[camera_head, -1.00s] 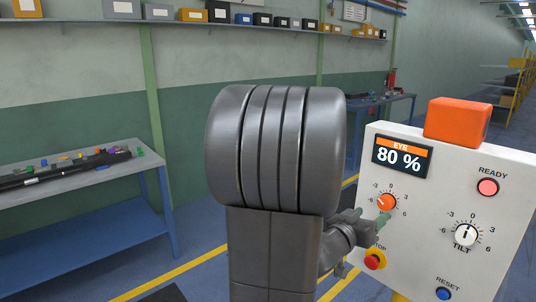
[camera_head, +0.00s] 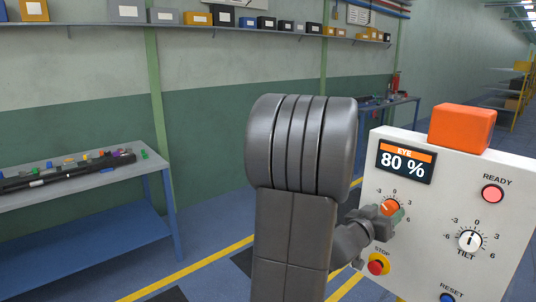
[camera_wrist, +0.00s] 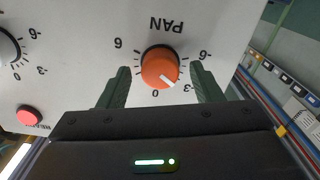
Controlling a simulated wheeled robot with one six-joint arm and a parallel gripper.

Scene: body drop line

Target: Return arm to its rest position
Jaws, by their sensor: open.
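My gripper (camera_head: 396,213) is at the left part of the white control panel (camera_head: 455,195), in front of the orange PAN knob (camera_head: 390,207). In the wrist view my gripper (camera_wrist: 162,84) is open, with a green finger on each side of the PAN knob (camera_wrist: 160,68) and gaps between them. The knob's white mark points between 0 and -3. My arm stands in the middle of the head view with its elbow raised. In the head view, my gripper partly covers the knob.
The panel carries an EYE display (camera_head: 404,161) reading 80 %, a lit READY lamp (camera_head: 492,194), a TILT knob (camera_head: 470,241), a STOP button (camera_head: 378,264) and a blue RESET button (camera_head: 447,298). An orange box (camera_head: 462,128) tops it. A workbench (camera_head: 90,210) stands left.

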